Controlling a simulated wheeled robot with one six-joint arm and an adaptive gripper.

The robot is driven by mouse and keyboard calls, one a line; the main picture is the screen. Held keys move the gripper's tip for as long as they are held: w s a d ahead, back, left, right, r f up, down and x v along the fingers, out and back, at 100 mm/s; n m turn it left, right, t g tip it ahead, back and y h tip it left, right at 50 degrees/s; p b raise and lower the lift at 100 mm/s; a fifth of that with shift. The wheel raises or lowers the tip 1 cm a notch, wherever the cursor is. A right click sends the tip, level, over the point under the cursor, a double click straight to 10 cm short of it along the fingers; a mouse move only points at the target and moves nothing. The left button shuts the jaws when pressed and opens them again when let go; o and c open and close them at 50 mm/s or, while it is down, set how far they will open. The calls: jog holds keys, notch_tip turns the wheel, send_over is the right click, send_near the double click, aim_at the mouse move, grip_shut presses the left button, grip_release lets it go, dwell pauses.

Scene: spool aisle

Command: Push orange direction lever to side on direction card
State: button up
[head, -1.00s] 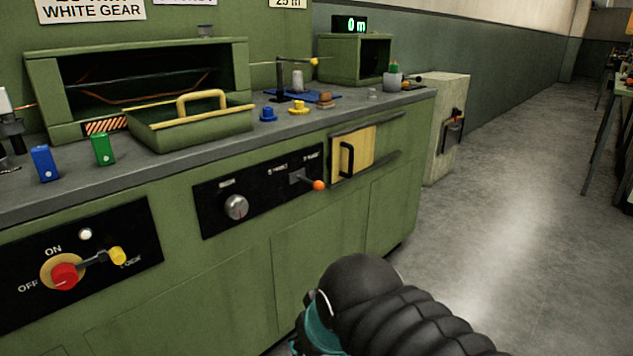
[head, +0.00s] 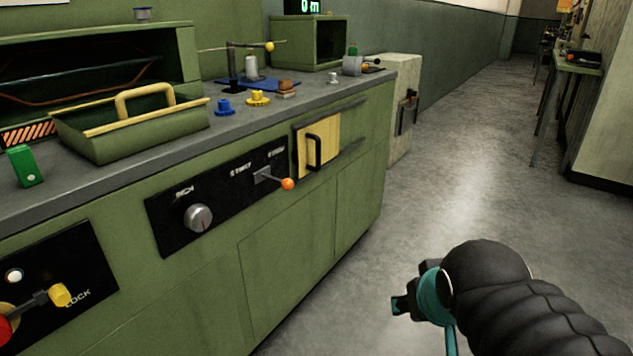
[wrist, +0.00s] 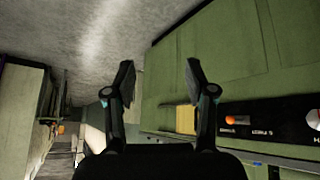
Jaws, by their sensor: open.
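The orange lever (head: 287,184) sticks out from the right part of a black panel (head: 168,232) on the green bench front, beside small white lettering that is hard to read. In the wrist view the orange lever tip (wrist: 231,120) lies right of my gripper (wrist: 160,75), whose two fingers are spread with nothing between them. In the head view my gripper (head: 402,304) is low and to the right, over the aisle and apart from the bench. Its fingers are mostly hidden there by the dark arm.
A grey dial (head: 198,218) sits left of the lever on the same panel. A yellow door (head: 328,142) with a black handle is just right of it. A green tray (head: 150,137) stands on the bench top. The grey aisle floor (head: 455,150) at right is clear.

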jog(key=w+d+r+n+t+y+b, duration=0.15)
jog(key=w+r+t, duration=0.3)
jog(key=w, duration=0.75)
jog(key=w+d+r+n+t+h, duration=0.1)
jog(key=w+r+n+t, duration=0.3)
jog(key=w, duration=0.8)
jog(key=n+g+y, duration=0.8)
jog(key=n+y, duration=0.2)
jog(key=y, duration=0.7)
send_near(288, 184)
jog(key=shift+m+t+h, duration=0.35)
jog(key=x, duration=0.7)
jog(key=b+x, duration=0.1)
jog(key=x, duration=0.2)
jog(key=shift+w+a+f, duration=0.2)
jog(key=shift+w+f, duration=0.1)
jog(key=shift+w, duration=0.1)
grip_shut()
